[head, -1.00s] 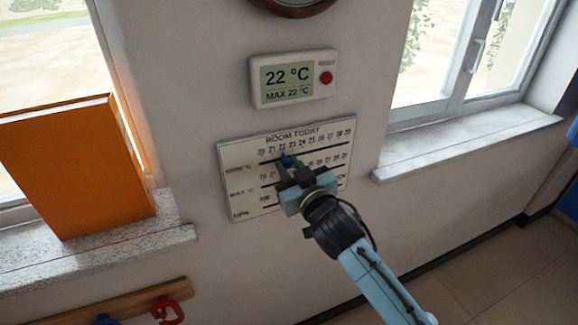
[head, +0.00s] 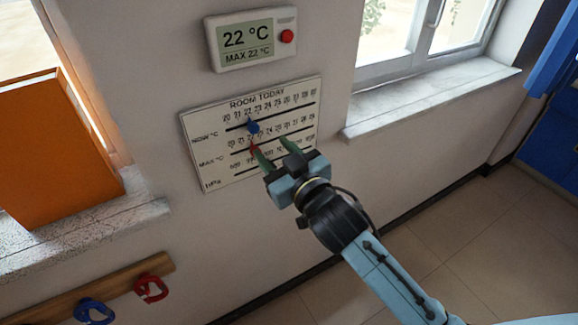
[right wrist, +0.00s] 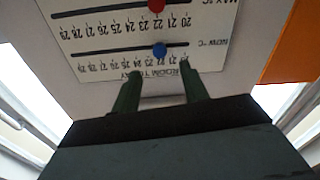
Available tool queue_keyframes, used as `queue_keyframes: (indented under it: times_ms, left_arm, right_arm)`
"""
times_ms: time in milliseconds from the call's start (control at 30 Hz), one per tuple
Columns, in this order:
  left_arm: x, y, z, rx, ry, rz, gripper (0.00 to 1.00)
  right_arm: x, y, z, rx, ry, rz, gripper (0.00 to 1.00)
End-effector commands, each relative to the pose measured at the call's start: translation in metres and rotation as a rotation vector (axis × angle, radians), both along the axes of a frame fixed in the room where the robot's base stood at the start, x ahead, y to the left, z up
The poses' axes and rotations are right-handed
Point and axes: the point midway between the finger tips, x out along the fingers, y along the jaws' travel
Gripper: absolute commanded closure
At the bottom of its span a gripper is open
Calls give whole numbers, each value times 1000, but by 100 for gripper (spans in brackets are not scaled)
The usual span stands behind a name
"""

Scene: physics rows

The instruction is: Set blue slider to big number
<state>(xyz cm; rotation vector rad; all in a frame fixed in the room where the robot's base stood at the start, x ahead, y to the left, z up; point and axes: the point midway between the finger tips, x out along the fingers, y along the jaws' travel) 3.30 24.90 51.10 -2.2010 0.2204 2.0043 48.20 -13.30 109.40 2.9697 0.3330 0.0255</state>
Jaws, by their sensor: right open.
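The white ROOM TODAY board (head: 215,165) hangs on the wall with several number rows. The blue slider (head: 253,127) is on the top row, NOW °C, with its pointer at about 22. It also shows in the right wrist view (right wrist: 160,50), where the board is upside down. The red slider (head: 252,147) is on the MAX °C row, also near 22. The display (head: 246,40) reads a big 22 °C and a smaller MAX 22 °C. My right gripper (head: 275,151) is open and empty in front of the board's lower part, clear of the blue slider. My left gripper is out of view.
An orange panel (head: 55,150) stands on the left sill (head: 90,225). A right window sill (head: 430,100) juts out beside the board. A wooden rail (head: 120,285) with red and blue hooks is at lower left. The wall just below the board is clear.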

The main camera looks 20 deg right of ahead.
Motion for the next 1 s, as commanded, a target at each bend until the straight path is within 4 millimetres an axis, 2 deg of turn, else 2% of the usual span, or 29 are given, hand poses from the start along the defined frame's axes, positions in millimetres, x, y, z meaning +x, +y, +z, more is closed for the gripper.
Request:
queue_keyframes:
  times_ms: [100,333,900,1000]
  left_arm:
    - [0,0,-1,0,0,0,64]
    - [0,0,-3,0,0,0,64]
    - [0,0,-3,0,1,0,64]
    - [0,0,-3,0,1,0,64]
  right_arm:
    - [-24,-5,-1,0,2,1,56]
    - [-48,-11,0,-1,0,-1,56]
    - [-53,-12,0,-1,-1,0,56]
    - [-51,-13,-8,-5,15,-2,56]
